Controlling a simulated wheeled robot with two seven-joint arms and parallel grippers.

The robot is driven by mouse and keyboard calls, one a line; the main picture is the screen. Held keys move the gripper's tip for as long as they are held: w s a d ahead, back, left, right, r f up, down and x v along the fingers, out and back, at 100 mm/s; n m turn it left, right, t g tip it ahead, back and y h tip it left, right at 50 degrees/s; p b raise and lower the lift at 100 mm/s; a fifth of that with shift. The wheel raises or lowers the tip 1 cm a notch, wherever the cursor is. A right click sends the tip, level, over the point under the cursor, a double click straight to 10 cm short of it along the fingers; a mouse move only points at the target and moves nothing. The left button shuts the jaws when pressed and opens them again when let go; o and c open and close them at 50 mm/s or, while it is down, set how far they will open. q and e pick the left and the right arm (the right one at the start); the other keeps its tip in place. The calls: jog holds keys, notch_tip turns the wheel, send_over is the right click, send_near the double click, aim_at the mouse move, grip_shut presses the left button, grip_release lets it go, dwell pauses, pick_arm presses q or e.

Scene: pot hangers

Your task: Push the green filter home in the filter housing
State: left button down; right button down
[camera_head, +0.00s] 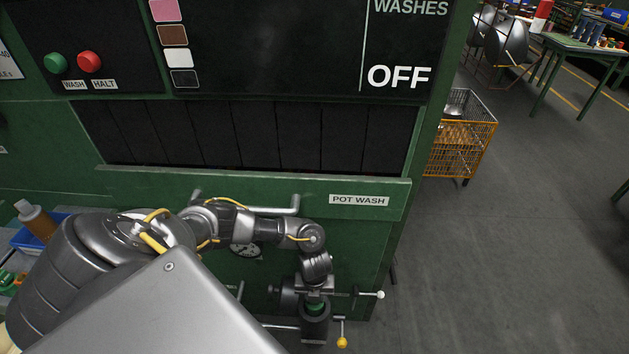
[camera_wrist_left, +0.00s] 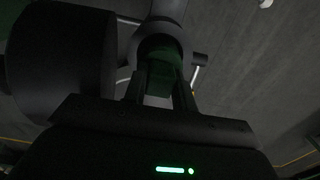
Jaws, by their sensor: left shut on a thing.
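The green filter (camera_head: 316,307) shows as a narrow green band at the mouth of the dark grey filter housing (camera_head: 314,328), low on the front of the pot-wash machine. The filter looks upright and partly inside the housing; how deep it sits is hidden. My left gripper (camera_head: 315,295) points down from above and is shut on the filter. In the left wrist view the dim green filter (camera_wrist_left: 160,72) stands between the two fingers, its far end against the grey housing (camera_wrist_left: 165,12). My right gripper is not in view.
A lever with a white knob (camera_head: 380,295) and one with a yellow knob (camera_head: 342,342) stick out near the housing. Open floor (camera_head: 500,260) and an orange wire cart (camera_head: 461,145) lie to the right.

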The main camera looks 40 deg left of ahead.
pick_arm(q)
jog(key=shift+f, duration=0.4)
jog(key=c, duration=1.1)
grip_release()
jog(key=shift+o, duration=0.2)
jog(key=shift+r, duration=0.1)
notch_tip(320, 180, up, 11)
jog(key=shift+f+p, duration=0.1)
jog(key=shift+p, duration=0.6)
jog(key=shift+d, duration=0.1)
